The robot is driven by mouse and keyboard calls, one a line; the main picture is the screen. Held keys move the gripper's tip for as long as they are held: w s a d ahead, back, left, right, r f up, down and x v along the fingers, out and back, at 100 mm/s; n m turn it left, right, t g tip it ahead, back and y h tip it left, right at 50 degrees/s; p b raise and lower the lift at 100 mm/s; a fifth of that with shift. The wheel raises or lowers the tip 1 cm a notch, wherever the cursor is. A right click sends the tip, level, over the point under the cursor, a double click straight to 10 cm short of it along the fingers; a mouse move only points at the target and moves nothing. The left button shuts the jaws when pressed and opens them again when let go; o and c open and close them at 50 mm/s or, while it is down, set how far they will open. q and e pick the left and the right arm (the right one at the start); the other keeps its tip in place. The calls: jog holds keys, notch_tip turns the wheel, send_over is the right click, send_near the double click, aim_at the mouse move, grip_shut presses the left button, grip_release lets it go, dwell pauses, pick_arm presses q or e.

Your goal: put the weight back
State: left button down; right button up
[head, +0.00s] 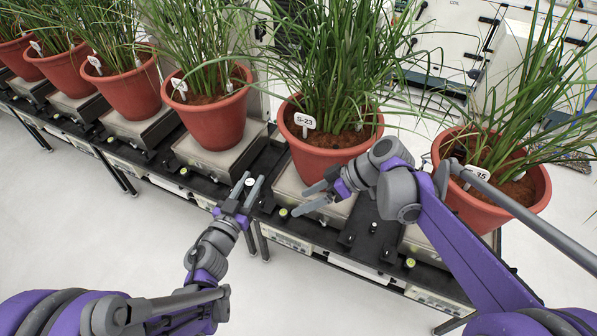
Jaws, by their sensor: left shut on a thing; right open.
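My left gripper (249,184) is over the front edge of the black bench, left of the scale under the pot labelled S-23. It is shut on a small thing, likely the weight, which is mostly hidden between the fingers. My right gripper (302,200) is open and empty, fingers pointing left, over the front of that scale (286,183). The red pot (325,158) with the S-23 tag stands upright on this scale, just behind the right gripper. Small dark posts stand on the bench (262,160) between scales.
More potted grasses on scales line the bench to the left, such as this red pot (214,120). Another red pot (520,200) stands at the right, partly behind my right arm. Leaves hang over the bench. The pale floor (130,235) in front is clear.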

jog(key=w+a+r+n+g+y, duration=0.1)
jog(key=w+a+n+y, duration=0.1)
jog(key=w+n+y, duration=0.35)
jog(key=shift+n+h, duration=0.35)
jog(key=shift+h, duration=0.4)
jog(key=x, duration=0.3)
jog(key=w+x, duration=0.1)
jog(key=x, duration=0.7)
jog(key=shift+w+a+r, duration=0.1)
jog(key=shift+w+a, duration=0.05)
jog(key=shift+a, duration=0.1)
jog(key=c, duration=1)
pick_arm(q)
jog(key=shift+s+d, duration=0.1)
pick_arm(e)
jog(key=shift+w+d, duration=0.1)
jog(key=shift+w, duration=0.05)
grip_shut()
pick_arm(q)
jog(key=c, duration=0.5)
grip_release()
pick_arm(e)
jog(key=shift+r, duration=0.1)
